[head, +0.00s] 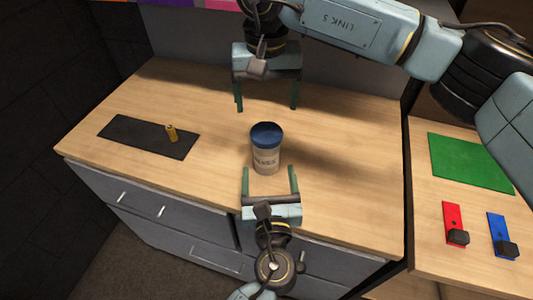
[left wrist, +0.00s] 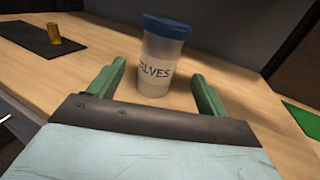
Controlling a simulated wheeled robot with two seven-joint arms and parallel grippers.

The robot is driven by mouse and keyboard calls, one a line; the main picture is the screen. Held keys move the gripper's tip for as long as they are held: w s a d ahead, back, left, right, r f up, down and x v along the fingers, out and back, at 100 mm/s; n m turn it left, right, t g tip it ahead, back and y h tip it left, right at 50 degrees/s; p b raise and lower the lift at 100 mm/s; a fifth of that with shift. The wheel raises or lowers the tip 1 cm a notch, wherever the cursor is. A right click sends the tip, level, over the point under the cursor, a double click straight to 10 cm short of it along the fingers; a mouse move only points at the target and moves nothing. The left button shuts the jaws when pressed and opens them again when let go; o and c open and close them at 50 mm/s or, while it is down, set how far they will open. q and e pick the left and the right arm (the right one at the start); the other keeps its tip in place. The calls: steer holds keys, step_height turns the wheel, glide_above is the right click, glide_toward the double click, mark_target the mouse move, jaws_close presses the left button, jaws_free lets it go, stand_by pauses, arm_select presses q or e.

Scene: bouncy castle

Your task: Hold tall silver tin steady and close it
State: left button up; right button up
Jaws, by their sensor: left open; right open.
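The tall silver tin (head: 266,158) stands upright on the wooden counter, with a blue lid (head: 266,134) on top. In the left wrist view the tin (left wrist: 158,68) shows lettering ending in "ALVES", and its blue lid (left wrist: 167,26) sits on its mouth; I cannot tell how tightly. My left gripper (head: 270,172) is open, low on the near side of the tin, its green fingers pointing at it. In the left wrist view its fingers (left wrist: 158,85) lie either side of the tin's lower part. My right gripper (head: 267,106) is open and empty, above and behind the tin, fingers pointing down.
A black mat (head: 147,137) with a small brass cylinder (head: 171,133) lies at the left of the counter (head: 330,205). A separate right surface holds a green mat (head: 468,163), a red plate (head: 454,220) and a blue plate (head: 500,230). Counter beside the tin is clear.

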mark_target(266, 143)
arm_select(q)
steer(key=w, duration=0.9)
steer(key=shift+w+a, duration=0.3)
steer(key=shift+w, duration=0.1)
jaws_close()
arm_select(e)
steer(key=m, duration=0.6)
steer(key=shift+m, duration=0.3)
steer(key=m, duration=0.7)
steer(key=shift+f, duration=0.1)
steer(key=shift+f, duration=3.95)
